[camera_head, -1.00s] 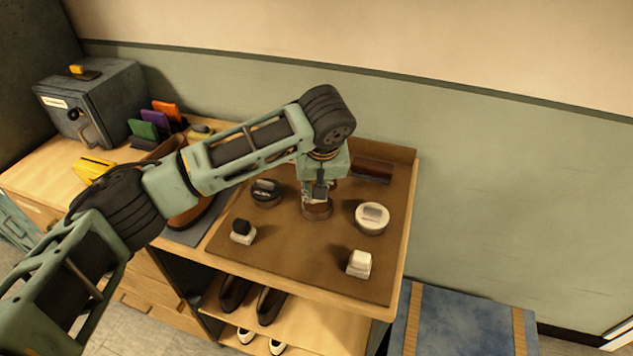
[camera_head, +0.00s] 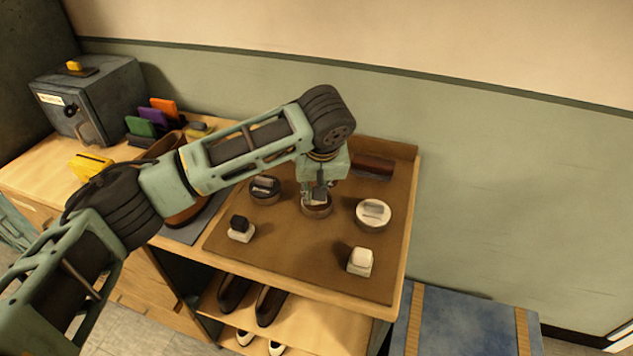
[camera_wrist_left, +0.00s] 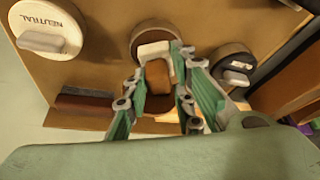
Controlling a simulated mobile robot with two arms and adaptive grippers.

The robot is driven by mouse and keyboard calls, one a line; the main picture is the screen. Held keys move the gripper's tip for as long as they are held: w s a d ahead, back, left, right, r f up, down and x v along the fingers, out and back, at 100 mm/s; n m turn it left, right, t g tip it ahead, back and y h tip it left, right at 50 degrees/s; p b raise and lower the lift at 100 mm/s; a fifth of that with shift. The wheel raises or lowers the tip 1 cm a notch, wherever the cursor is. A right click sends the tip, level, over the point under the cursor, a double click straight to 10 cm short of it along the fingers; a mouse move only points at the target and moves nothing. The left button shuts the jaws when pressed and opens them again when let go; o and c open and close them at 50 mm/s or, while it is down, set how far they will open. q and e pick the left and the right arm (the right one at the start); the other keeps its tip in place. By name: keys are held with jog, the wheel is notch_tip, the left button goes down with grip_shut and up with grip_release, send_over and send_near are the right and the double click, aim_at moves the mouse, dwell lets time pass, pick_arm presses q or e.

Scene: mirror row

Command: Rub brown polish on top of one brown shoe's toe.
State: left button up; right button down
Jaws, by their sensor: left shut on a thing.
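My left gripper (camera_head: 314,194) is over the brown polish tin (camera_head: 317,210) on the brown work mat. In the left wrist view its fingers (camera_wrist_left: 160,97) are shut on a small brown applicator block (camera_wrist_left: 158,78). A pale block (camera_wrist_left: 155,50) shows at its far end, over the round tin (camera_wrist_left: 143,32). I cannot tell whether the pale block belongs to the applicator or the tin, or whether the applicator touches the tin. A brown shoe (camera_head: 187,215) lies on a grey mat to the left, partly hidden by my arm. My right gripper is out of view.
A dark tin (camera_head: 265,190) and a white neutral tin (camera_head: 373,214) flank the brown tin. A black-topped applicator (camera_head: 241,229) and a white one (camera_head: 360,262) stand nearer the front. A brush (camera_head: 373,167) lies behind. Dark shoes (camera_head: 268,304) sit on the shelf below.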

pick_arm(q)
jog(key=shift+f, duration=0.5)
dwell(0.3)
jog(key=shift+p, duration=0.3)
dwell(1.1)
jog(key=shift+s+f, duration=0.15)
dwell(1.0)
notch_tip(320, 180, up, 2)
jog(key=p, duration=0.2)
jog(key=shift+p, duration=0.4)
notch_tip(320, 180, up, 5)
jog(key=p, duration=0.5)
jog(key=shift+r+p, duration=0.2)
jog(key=shift+p, duration=0.1)
jog(key=shift+f, duration=0.1)
jog(key=shift+a, duration=0.1)
